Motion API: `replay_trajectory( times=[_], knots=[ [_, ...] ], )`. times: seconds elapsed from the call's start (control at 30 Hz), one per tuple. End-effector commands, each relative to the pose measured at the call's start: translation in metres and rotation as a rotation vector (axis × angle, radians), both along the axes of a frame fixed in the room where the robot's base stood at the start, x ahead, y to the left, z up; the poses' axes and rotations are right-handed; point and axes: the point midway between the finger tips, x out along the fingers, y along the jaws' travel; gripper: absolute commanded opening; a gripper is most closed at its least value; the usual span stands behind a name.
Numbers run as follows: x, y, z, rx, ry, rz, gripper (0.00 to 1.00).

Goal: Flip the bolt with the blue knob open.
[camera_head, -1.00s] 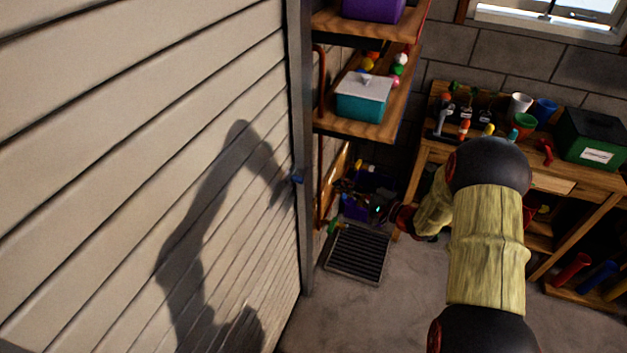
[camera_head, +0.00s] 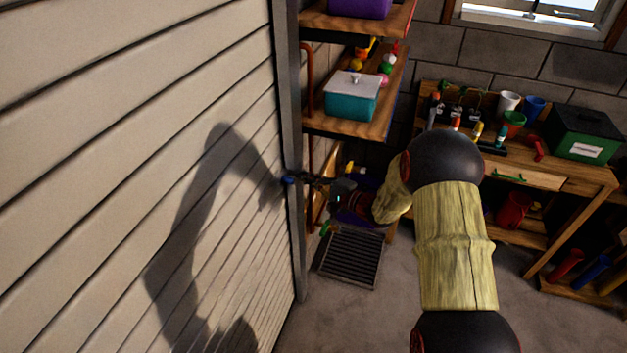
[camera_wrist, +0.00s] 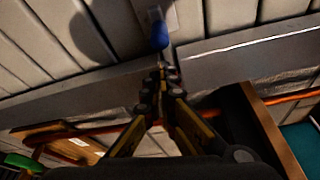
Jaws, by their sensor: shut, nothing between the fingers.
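The blue knob (camera_head: 289,180) of the bolt sits at the edge of the pale slatted door, by the grey door post. In the wrist view the blue knob (camera_wrist: 158,30) is straight ahead of my fingertips, on a light metal plate (camera_wrist: 172,14). My gripper (camera_head: 308,181) reaches in from the right, its fingers pointing left at the knob. In the wrist view my gripper (camera_wrist: 161,72) is shut with nothing between its fingers. The tips are very close to the knob; I cannot tell whether they touch it. The rest of the bolt is hidden or too small to make out.
The grey post (camera_head: 287,120) runs upright beside the knob. Wooden shelves (camera_head: 318,123) with a teal box (camera_head: 352,98) stand just above and right of my gripper. A red pipe (camera_wrist: 105,130) runs near my fingers. A workbench (camera_head: 590,172) stands at the right.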

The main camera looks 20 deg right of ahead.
Motion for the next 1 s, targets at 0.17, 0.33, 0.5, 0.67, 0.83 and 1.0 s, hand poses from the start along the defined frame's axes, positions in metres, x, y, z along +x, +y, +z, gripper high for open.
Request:
replay_trajectory(
  times=[0.17,0.33,0.5,0.67,0.83,1.0],
  knots=[
    [-0.01,0.007,0.002,0.0,0.0,0.0,0.0],
    [-0.011,0.008,0.004,-0.001,0.0,-0.001,0.0],
    [-0.011,0.007,0.003,0.0,0.0,-0.001,0.0],
    [-0.017,0.012,0.002,-0.001,0.001,0.0,0.0],
    [-0.035,0.025,0.001,0.0,0.001,0.001,0.0],
    [-0.049,0.035,0.002,0.0,0.0,0.0,0.0]
  ],
)
